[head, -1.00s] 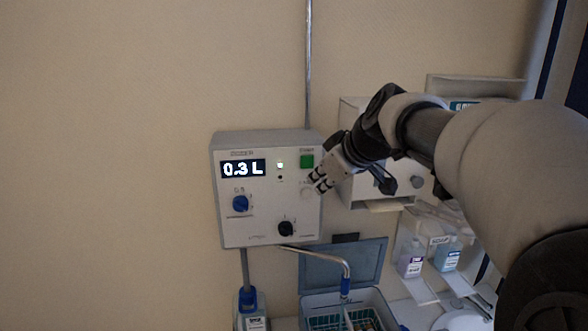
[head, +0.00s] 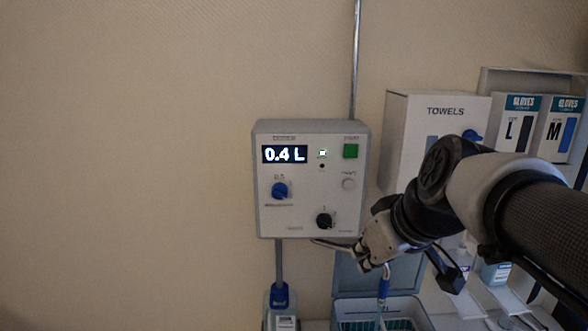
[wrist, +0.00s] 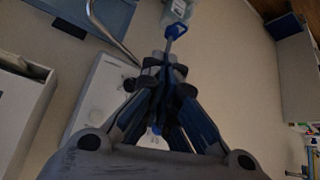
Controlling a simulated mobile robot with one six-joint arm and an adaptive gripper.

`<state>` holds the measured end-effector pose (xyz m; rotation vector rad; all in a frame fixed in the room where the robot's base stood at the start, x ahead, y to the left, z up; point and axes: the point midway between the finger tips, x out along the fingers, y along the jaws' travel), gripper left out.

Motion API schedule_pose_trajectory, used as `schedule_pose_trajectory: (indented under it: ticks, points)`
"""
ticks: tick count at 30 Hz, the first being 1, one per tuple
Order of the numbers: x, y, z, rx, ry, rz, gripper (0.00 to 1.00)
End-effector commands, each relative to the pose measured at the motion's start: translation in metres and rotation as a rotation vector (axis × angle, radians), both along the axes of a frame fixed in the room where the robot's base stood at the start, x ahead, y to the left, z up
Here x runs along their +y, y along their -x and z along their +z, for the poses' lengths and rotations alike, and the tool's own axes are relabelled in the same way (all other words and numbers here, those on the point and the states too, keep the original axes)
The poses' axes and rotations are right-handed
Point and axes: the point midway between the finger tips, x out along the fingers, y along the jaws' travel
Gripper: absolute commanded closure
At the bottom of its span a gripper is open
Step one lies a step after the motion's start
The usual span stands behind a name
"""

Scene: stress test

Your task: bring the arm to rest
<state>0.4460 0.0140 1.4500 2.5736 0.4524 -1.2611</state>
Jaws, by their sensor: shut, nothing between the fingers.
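My gripper (head: 366,262) is in the head view just below the lower right corner of a grey wall-mounted control box, in front of the spout. Its fingers are together and hold nothing; they also show closed in the wrist view (wrist: 168,65). The control box (head: 300,215) has a lit display (head: 284,154) reading 0.4 L, a green button (head: 350,151), a pale button (head: 348,184), a blue knob (head: 280,190) and a black knob (head: 325,221). A small light beside the display is lit. I cannot tell whether the gripper touches the spout.
A blue-lidded container (head: 350,322) with a basket stands below the box. A towel dispenser (head: 430,112) and glove boxes (head: 515,125) are on the right, behind my arm. A metal pipe (head: 355,60) rises above the box. The wall at left is clear.

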Motion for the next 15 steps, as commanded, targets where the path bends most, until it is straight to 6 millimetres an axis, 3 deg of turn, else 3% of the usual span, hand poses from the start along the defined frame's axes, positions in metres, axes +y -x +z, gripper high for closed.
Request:
schedule_pose_trajectory:
  ticks: [1,9,15]
  points:
    - [0.002,0.025,-0.03,0.027,-0.007,-0.031,1.0]
    - [-0.002,0.138,-0.147,0.171,-0.029,-0.235,1.0]
    - [-0.01,0.191,-0.209,0.228,-0.029,-0.352,1.0]
